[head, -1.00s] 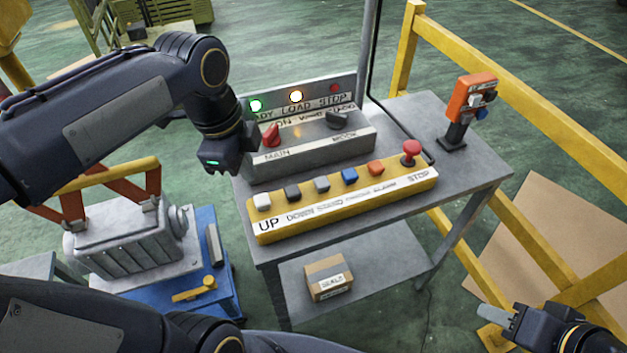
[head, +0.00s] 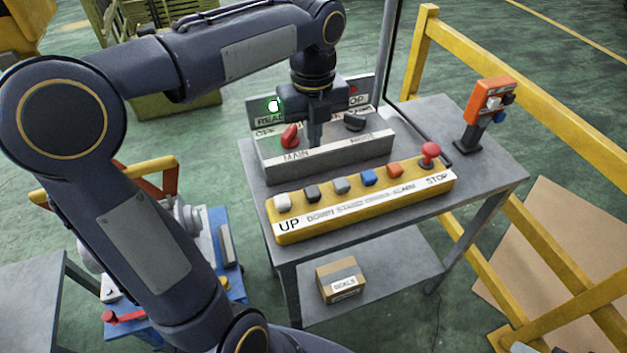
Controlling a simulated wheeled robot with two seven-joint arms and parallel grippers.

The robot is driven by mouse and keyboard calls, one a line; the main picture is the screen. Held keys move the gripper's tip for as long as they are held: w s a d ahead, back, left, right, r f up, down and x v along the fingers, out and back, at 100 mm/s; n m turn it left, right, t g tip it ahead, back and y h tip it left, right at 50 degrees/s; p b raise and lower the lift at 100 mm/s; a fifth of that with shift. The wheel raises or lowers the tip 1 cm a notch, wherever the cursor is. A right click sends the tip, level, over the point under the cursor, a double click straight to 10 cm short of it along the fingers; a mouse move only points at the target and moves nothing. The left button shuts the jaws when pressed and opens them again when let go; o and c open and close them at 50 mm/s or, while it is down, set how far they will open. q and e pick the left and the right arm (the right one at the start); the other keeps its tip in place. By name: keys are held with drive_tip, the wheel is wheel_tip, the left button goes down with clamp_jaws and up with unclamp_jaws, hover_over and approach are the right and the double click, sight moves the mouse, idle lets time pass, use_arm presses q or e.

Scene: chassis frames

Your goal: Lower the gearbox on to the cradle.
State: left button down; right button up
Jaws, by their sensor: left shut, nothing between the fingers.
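The grey gearbox (head: 190,216) is mostly hidden behind my left arm, with the orange lifting arms (head: 168,178) and yellow beam (head: 163,164) above it. The blue cradle (head: 234,284) shows below it; whether they touch is hidden. The yellow pendant box (head: 365,201) carries UP, DOWN, other buttons and a red STOP mushroom. Behind it is the grey panel (head: 340,150) with a red MAIN switch (head: 289,136) and black MODE knob (head: 355,122). My left gripper (head: 314,142) is shut and empty, pointing down between them; contact is unclear.
A green lamp (head: 273,106) glows on the panel; the amber one is hidden. An orange handset (head: 489,101) stands at the table's (head: 485,176) right. A SEALS carton (head: 340,279) lies on the lower shelf. A yellow railing (head: 520,85) runs along the right.

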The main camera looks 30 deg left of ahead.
sight(313, 191)
use_arm(q)
wheel_tip(313, 191, down, 13)
drive_tip(key=shift+f, duration=0.15)
idle(0.4)
